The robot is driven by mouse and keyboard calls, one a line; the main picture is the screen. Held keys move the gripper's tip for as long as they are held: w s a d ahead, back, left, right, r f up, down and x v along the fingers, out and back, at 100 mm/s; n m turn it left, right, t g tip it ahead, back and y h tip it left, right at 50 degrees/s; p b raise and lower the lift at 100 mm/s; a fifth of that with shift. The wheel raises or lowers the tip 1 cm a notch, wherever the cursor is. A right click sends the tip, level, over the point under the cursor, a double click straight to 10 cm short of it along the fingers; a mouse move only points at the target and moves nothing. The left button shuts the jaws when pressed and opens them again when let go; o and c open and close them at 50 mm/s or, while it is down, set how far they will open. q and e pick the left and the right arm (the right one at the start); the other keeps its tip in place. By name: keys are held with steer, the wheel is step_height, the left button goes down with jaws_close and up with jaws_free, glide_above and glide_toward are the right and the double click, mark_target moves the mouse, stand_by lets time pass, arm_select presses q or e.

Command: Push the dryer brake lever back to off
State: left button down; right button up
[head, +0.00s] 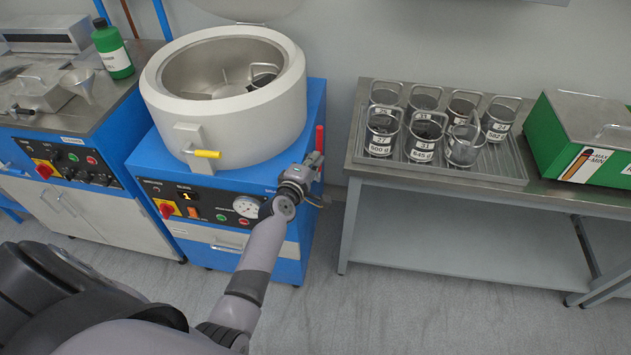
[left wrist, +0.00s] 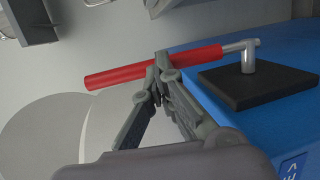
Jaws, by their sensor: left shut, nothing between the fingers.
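The dryer is a cream drum (head: 180,125) on a blue cabinet (head: 292,110), its bowl open at the top. The brake lever (head: 320,138) has a red handle and stands at the cabinet's right side. In the left wrist view the red handle (left wrist: 115,75) runs on a metal rod from a black base plate (left wrist: 245,95). My left gripper (head: 315,161) is shut and empty, at the lever. In the left wrist view its fingertips (left wrist: 162,65) overlap the handle's middle; whether they touch it I cannot tell. My right gripper is out of view.
The dryer's control panel (head: 180,198) with a gauge is below the drum. A grey bench (head: 350,150) on the right holds a tray of several labelled beakers (head: 421,137) and a green box (head: 550,130). Floor shows between dryer and bench.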

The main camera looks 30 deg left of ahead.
arm_select(q)
steer(key=shift+w+a+r, duration=0.1)
steer(key=shift+w+a, duration=0.1)
steer(key=shift+w, duration=0.4)
steer(key=shift+w+a+r, duration=0.1)
steer(key=shift+w+a, duration=0.05)
steer(key=shift+w, duration=0.4)
steer(key=shift+r, duration=0.2)
